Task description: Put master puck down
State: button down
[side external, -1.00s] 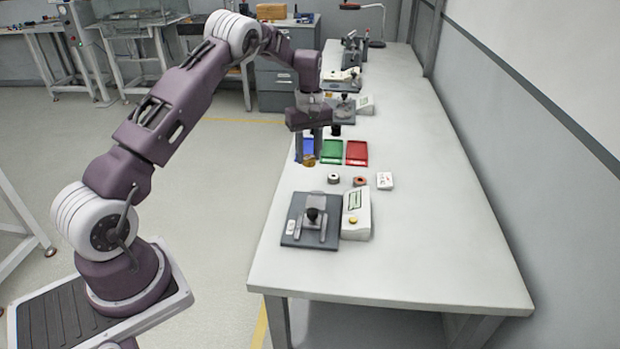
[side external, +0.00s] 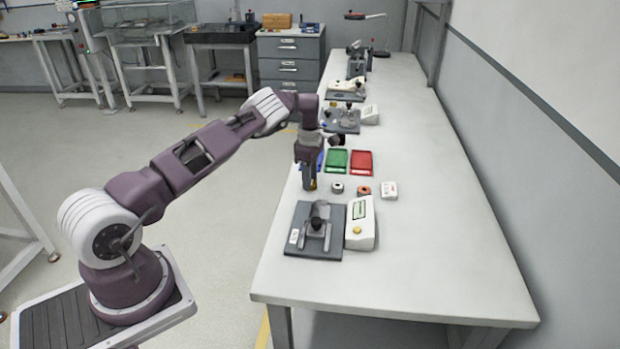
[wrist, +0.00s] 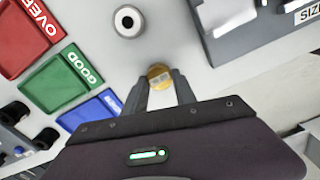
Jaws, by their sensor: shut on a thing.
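My gripper (side external: 309,184) is low over the left side of the bench, in front of the blue tray. In the wrist view its two fingers (wrist: 159,92) are shut on a brass-yellow puck with a pale label, the master puck (wrist: 159,74). In the side view only a small yellow bit of the puck (side external: 312,187) shows at the fingertips. I cannot tell whether the puck touches the bench top. A grey ring (wrist: 128,20) lies apart from the puck; it also shows in the side view (side external: 337,188).
Red (wrist: 28,32), green (wrist: 68,80) and blue (wrist: 93,112) trays marked OVER, GOOD and UNDER lie nearby. A reddish ring (side external: 362,190) and white card (side external: 389,190) lie right. A gauge fixture (side external: 300,238) and readout box (side external: 360,222) stand nearer. The right bench is clear.

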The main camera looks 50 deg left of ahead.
jog(key=c, duration=1)
grip_release()
jog(key=s+d+r+m+t, duration=0.1)
jog(key=s+d+r+m, duration=0.15)
jog(key=r, duration=1.15)
jog(key=s+d+r+m+t, duration=0.1)
jog(key=d+r, duration=0.2)
jog(key=r, duration=1.1)
jog(key=s+d+r+m+t, duration=0.1)
jog(key=s+d+r+m, duration=0.25)
jog(key=s+d, duration=0.3)
jog(key=s+d+r+m+t+h, duration=0.1)
jog(key=s+d+r+m, duration=0.2)
jog(key=s+d+m, duration=0.4)
jog(key=s+d+r+m, duration=0.2)
jog(key=s+d+r, duration=0.1)
jog(key=s+d, duration=0.4)
jog(key=s+d+f+m, duration=0.1)
jog(key=s+f+m, duration=0.1)
jog(key=s+m, duration=0.2)
jog(key=s+d+f+m+t+y, duration=0.1)
jog(key=s+f+m, duration=0.2)
jog(key=s, duration=0.6)
jog(key=shift+s+f+m+t, duration=0.25)
jog(key=shift+m+t, duration=0.05)
jog(key=shift+m, duration=0.2)
